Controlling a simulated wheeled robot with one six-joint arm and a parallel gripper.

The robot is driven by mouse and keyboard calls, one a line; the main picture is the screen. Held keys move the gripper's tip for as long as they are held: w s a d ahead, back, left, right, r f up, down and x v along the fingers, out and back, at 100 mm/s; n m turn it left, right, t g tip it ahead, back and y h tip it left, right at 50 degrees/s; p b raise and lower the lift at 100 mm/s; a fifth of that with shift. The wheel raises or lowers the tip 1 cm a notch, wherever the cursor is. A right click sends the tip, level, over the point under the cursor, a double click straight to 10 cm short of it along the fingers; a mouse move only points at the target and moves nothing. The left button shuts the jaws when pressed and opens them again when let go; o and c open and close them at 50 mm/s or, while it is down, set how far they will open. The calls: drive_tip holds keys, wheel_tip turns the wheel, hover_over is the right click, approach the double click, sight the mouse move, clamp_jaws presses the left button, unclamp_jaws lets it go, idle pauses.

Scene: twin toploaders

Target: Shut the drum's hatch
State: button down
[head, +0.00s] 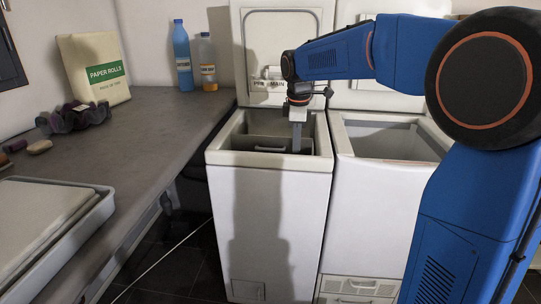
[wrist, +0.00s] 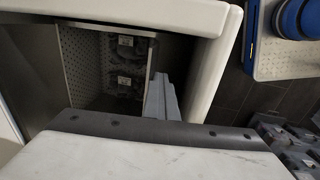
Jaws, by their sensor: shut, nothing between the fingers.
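The left toploader (head: 270,190) stands with its lid (head: 282,35) raised against the wall. In its open top, grey drum panels (head: 250,140) show around a dark opening. In the wrist view, the drum (wrist: 85,60) is open, with a perforated inner wall and a metal edge; two small labels show inside. I cannot tell clearly which panel is the hatch. My gripper (head: 297,147) points straight down into the tub's right part, fingers together and empty. In the wrist view, its fingers (wrist: 163,98) are beside the drum opening's right edge; contact cannot be told.
The right toploader (head: 370,180) stands close alongside, also open. Dark floor lies between worktop and machine. The left machine's white rim surrounds my gripper.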

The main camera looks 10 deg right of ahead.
drive_tip(key=shift+w+d+r, duration=0.15)
drive_tip(key=shift+w+d, duration=0.1)
drive_tip(key=shift+w, duration=0.5)
drive_tip(key=shift+w+d+r, duration=0.1)
drive_tip(key=shift+w+d, duration=0.15)
drive_tip(key=shift+w, duration=0.55)
drive_tip(key=shift+w+d+f, duration=0.15)
drive_tip(key=shift+w+d, duration=0.15)
drive_tip(key=shift+w, duration=0.55)
drive_tip(key=shift+w+d+f, duration=0.15)
drive_tip(key=shift+w+d, duration=0.1)
drive_tip(key=shift+w, duration=0.55)
drive_tip(key=shift+w+f, duration=0.1)
drive_tip(key=shift+w, duration=0.05)
drive_tip(key=shift+w+d+f, duration=0.25)
drive_tip(key=shift+w+f, duration=0.15)
drive_tip(key=shift+w, duration=0.3)
drive_tip(key=shift+w+d+f, duration=0.25)
drive_tip(key=shift+w+f, duration=0.15)
drive_tip(key=shift+w, duration=0.3)
drive_tip(key=shift+f, duration=0.1)
